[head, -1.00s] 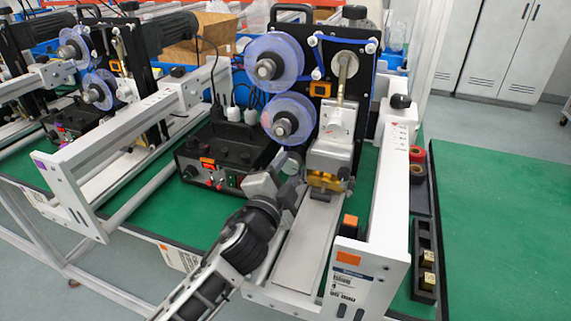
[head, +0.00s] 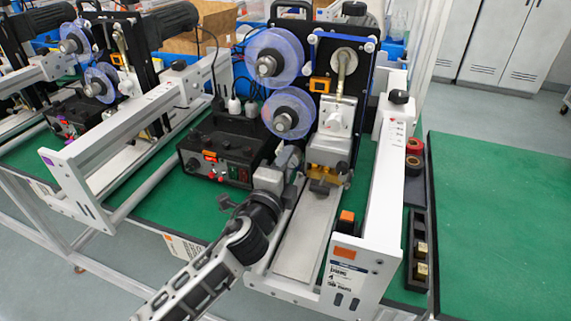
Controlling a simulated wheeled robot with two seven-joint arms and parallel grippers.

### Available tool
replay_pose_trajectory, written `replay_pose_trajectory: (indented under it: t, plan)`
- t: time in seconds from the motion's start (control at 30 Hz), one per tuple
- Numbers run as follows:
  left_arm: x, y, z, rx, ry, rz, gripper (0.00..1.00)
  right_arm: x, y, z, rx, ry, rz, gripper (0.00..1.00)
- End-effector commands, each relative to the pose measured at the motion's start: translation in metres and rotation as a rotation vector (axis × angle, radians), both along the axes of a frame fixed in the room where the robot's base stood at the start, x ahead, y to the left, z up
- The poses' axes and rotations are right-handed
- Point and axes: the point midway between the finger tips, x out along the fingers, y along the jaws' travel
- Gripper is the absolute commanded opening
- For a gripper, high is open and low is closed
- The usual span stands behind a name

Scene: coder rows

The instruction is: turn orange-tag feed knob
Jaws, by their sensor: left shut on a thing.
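The near coder machine carries an orange tag (head: 344,253) on the white front end of its frame. Another orange tag (head: 210,155) sits on its black control box (head: 222,148). My left arm comes in from the bottom left, and my left gripper (head: 288,160) is at the gap between the control box and the metal print head (head: 330,150), below the lower film reel (head: 288,113). It is shut on the feed knob, which the gripper hides along with the contact. My right gripper is not in view.
A white frame rail with a black knob (head: 399,97) runs along the right of the machine. A black tray (head: 421,250) with brass blocks lies beyond it. The green mat (head: 500,220) at the right is clear. A second coder (head: 100,110) stands at the left.

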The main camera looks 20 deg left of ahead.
Motion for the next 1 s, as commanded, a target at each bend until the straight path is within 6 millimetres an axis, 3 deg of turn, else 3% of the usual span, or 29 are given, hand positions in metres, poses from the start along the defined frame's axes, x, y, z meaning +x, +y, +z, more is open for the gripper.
replay_pose_trajectory:
  t: [0.27,0.3,0.33,0.37,0.73,0.87,1.0]
  plan:
    - [0.000,0.000,-0.001,0.000,0.001,0.000,0.16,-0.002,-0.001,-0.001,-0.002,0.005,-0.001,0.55]
    - [0.000,0.000,-0.001,0.000,0.001,0.000,0.50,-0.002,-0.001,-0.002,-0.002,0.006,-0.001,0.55]
    - [0.000,0.000,-0.001,0.000,0.001,0.000,0.58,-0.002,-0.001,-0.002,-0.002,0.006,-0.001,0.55]
    - [0.000,0.000,-0.001,-0.001,0.001,0.000,0.60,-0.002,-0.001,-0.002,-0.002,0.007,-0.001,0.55]
    - [-0.007,0.000,-0.001,-0.001,0.001,-0.001,0.60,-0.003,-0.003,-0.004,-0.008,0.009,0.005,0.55]
    - [-0.026,0.001,-0.002,-0.002,0.002,-0.002,0.60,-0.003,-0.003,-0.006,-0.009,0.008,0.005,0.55]
    - [-0.060,0.002,-0.004,-0.003,0.004,-0.001,0.60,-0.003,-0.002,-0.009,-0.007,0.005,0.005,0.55]
